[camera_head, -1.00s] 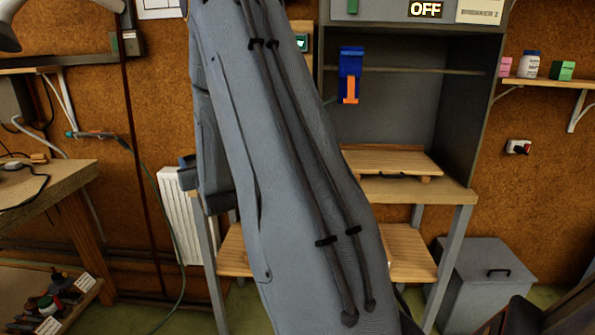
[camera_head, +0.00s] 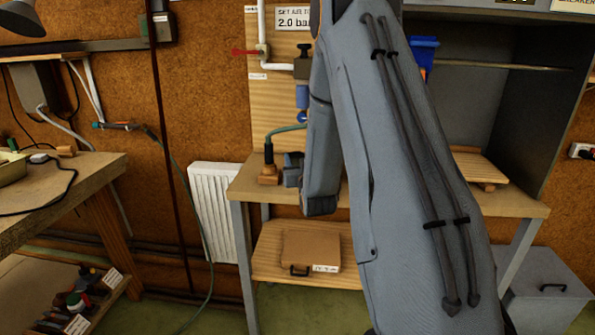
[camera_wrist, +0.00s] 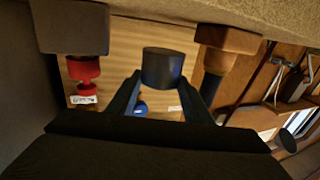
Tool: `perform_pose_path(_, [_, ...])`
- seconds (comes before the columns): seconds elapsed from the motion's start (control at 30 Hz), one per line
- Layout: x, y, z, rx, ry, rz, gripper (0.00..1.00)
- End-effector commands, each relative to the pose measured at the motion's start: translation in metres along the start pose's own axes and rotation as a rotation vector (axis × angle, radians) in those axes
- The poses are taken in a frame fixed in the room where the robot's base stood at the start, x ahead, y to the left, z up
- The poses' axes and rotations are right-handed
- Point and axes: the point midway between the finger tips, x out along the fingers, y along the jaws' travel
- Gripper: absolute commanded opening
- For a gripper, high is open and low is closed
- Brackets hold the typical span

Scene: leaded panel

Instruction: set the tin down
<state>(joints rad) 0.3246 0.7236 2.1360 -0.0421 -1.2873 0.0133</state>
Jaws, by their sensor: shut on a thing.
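My gripper (camera_wrist: 163,88) is shut on a dark grey, round tin (camera_wrist: 163,66) in the wrist view, with one finger on each side of it. The wrist picture appears upside down, with a pale wooden surface along its top edge. The tin is close to that surface in the picture; I cannot tell whether it touches.
A wooden bench (camera_head: 240,189) stands ahead, with a grey cabinet on its right. The wrist view shows a red fitting (camera_wrist: 84,72) left of the tin and a wooden block (camera_wrist: 228,40) right of it. A case (camera_head: 310,249) lies on the lower shelf.

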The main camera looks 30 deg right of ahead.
Motion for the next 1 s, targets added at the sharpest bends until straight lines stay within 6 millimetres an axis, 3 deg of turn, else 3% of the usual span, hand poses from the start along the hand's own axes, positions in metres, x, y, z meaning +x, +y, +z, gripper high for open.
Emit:
perform_pose_path(0.4, [0.000, -0.004, 0.041, 0.000, 0.000, -0.005, 0.20])
perform_pose_path(0.83, [0.000, -0.004, 0.047, 0.000, 0.000, -0.006, 0.20])
perform_pose_path(0.87, [0.000, -0.004, 0.047, 0.000, 0.000, -0.006, 0.47])
perform_pose_path(0.97, [0.000, -0.004, 0.046, 0.000, 0.000, -0.005, 0.64])
perform_pose_path(1.0, [0.000, -0.004, 0.046, 0.000, 0.000, -0.005, 0.64])
